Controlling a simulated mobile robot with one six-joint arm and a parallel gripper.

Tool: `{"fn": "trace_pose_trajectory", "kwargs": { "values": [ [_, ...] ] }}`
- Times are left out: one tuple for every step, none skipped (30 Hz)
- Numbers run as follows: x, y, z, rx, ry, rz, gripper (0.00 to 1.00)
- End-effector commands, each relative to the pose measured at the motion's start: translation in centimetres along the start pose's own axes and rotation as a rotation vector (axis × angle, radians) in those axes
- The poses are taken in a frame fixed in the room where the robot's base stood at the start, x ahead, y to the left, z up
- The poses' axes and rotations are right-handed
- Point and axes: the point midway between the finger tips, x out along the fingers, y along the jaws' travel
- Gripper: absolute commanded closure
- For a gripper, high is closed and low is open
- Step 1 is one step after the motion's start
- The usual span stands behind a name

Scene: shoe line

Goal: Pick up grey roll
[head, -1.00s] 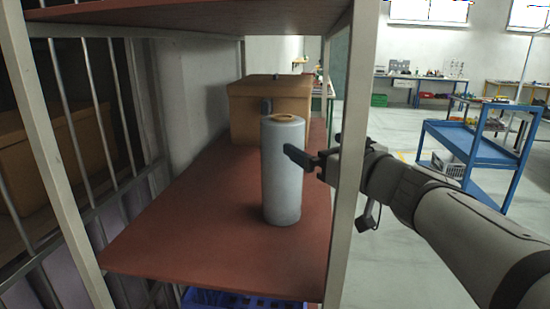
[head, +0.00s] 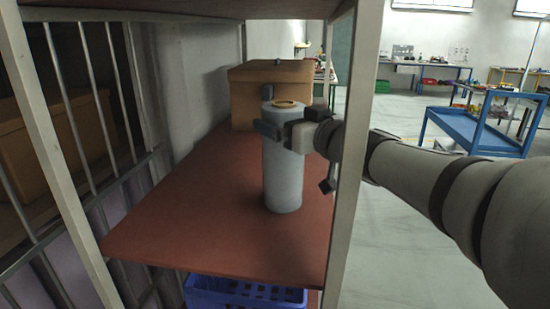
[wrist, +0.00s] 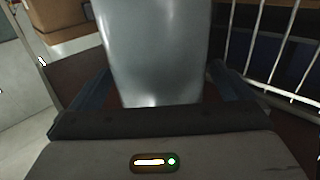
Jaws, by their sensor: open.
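The grey roll (head: 284,175) stands upright on the red-brown shelf (head: 190,225), with a tan core showing at its top. My gripper (head: 266,109) reaches in from the right at the roll's upper part. Its jaws are open, with one finger on the near side of the roll and the other on the far side. In the wrist view the roll (wrist: 155,50) fills the space between the two dark fingers. Gaps show beside the fingers there, and the roll's top is out of that view.
A cardboard box (head: 300,72) stands behind the roll on the shelf. A pale shelf post (head: 345,190) is right beside my arm. Another shelf board is overhead. A wire grid (head: 60,150) closes the left side. A blue crate (head: 245,293) sits below.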

Motion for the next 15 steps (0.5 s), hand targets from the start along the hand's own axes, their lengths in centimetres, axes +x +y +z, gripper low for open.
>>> {"fn": "trace_pose_trajectory", "kwargs": {
  "values": [
    [-0.02,0.02,0.00,0.000,0.000,0.000,0.00],
    [-0.03,0.02,0.00,0.000,0.000,0.000,0.00],
    [-0.04,0.02,-0.01,0.000,0.000,0.001,0.02],
    [-0.04,0.03,-0.01,0.000,0.000,0.001,0.05],
    [-0.04,0.03,-0.01,0.000,0.000,0.001,0.07],
    [-0.05,0.03,-0.01,0.000,0.000,0.001,0.11],
    [-0.05,0.04,-0.01,0.000,0.000,0.001,0.13],
    [-0.06,0.04,-0.01,0.000,0.000,0.001,0.16],
    [-0.06,0.04,-0.01,0.000,0.000,0.001,0.19],
    [-0.06,0.05,-0.01,0.000,0.000,0.001,0.21],
    [-0.07,0.05,-0.01,0.000,0.000,0.001,0.24],
    [-0.07,0.06,-0.01,0.000,0.000,0.001,0.27],
    [-0.07,0.06,-0.01,0.000,0.000,0.001,0.29],
    [-0.07,0.06,-0.01,0.000,0.000,0.001,0.32],
    [-0.08,0.07,-0.01,0.000,0.000,0.001,0.35]
  ]
}}
